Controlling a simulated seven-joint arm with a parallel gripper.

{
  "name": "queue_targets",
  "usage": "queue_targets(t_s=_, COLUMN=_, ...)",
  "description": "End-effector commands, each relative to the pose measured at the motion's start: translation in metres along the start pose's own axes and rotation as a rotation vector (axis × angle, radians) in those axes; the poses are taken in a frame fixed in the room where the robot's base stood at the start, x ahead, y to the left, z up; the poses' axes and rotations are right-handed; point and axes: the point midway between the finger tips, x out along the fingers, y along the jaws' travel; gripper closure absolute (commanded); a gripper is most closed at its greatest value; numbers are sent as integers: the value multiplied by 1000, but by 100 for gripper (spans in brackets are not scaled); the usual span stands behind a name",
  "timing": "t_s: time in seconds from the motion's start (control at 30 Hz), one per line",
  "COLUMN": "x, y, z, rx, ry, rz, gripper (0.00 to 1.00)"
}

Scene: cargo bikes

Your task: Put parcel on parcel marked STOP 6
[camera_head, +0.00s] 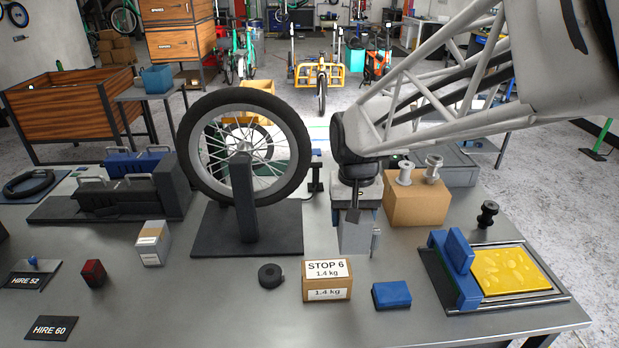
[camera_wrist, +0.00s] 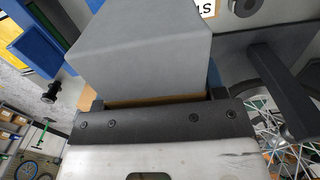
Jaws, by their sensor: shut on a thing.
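The parcel marked STOP 6 (camera_head: 327,282) is a small brown box with white labels, also reading 1.4 kg. It stands on the metal bench. My gripper (camera_head: 355,208) is shut on a grey parcel (camera_head: 354,239), behind and a little right of the STOP 6 parcel. The grey parcel (camera_wrist: 140,48) fills the upper middle of the wrist view and hides most of what lies beyond it. Part of a white label with letters (camera_wrist: 207,8) shows past its edge there. I cannot tell whether the grey parcel touches the bench.
A wheel in a stand (camera_head: 244,200) rises on the left. A brown box with spools (camera_head: 416,205) stands behind right. A black roll (camera_head: 270,275) and a blue block (camera_head: 391,295) flank the STOP 6 parcel. A yellow-topped tray (camera_head: 510,272) is right; another labelled parcel (camera_head: 151,248) is left.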

Motion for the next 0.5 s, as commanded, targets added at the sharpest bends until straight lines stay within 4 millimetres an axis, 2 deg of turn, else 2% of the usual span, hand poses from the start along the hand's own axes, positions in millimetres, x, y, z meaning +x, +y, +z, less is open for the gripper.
queue_targets(t_s=0.03, x=0, y=-2, z=12, rx=-5, ry=3, rz=0, gripper=76)
queue_targets(t_s=0.3, x=10, y=-8, z=70, rx=-18, ry=2, rz=0, gripper=76)
queue_targets(t_s=0.5, x=18, y=-9, z=104, rx=-27, ry=2, rz=0, gripper=76)
